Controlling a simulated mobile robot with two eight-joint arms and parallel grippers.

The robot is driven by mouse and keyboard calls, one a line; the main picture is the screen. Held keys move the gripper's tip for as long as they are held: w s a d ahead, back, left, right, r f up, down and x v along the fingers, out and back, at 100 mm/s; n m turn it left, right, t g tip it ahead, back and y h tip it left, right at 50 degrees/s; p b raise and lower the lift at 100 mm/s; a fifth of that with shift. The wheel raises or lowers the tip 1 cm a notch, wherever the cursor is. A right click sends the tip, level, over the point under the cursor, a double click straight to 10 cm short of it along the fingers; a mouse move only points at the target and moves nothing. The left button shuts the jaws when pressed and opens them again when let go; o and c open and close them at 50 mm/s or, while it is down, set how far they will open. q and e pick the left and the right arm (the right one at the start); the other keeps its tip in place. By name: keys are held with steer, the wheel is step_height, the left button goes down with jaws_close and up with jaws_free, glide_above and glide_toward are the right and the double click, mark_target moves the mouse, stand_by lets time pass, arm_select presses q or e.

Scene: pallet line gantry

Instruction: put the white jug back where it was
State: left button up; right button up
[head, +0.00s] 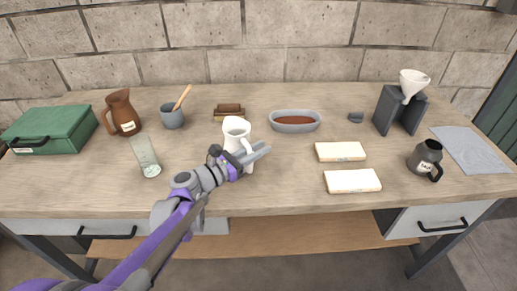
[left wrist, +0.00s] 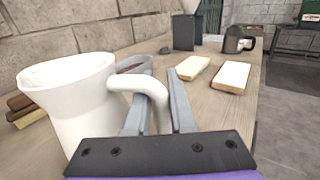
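The white jug (head: 235,128) is upright near the middle of the table, behind my left gripper. Its lower part is partly hidden by the gripper, and I cannot tell whether its base touches the table. My left gripper (head: 264,150) reaches in from the left at the jug's handle side. In the left wrist view the jug (left wrist: 75,100) is at the left. Its handle runs down between the two fingers of the gripper (left wrist: 161,85), filling the gap between them. My right gripper is not in view.
A drinking glass (head: 146,157), brown jug (head: 121,112), grey cup with spoon (head: 172,117) and green case (head: 55,130) stand left. An oval dish (head: 295,127) is behind right. Two pale blocks (head: 341,151) (head: 352,181), a dark mug (head: 426,157) and a funnel stand (head: 398,110) are right.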

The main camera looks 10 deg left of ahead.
arm_select(q)
steer(key=o, duration=0.3)
steer(key=shift+o, duration=0.2)
steer(key=v, duration=1.1)
steer(key=s+d+f+m+g+y, duration=0.4)
steer(key=s+d+f+m+g, duration=0.45)
steer(key=s+f+m, duration=0.55)
steer(key=s+a+f+m+y, duration=0.3)
steer(key=s+a+m+y, duration=0.3)
steer(key=m, duration=0.8)
steer(key=shift+s+f+g+y, duration=0.15)
steer(key=shift+s+g+y, duration=0.3)
steer(key=shift+s, duration=0.65)
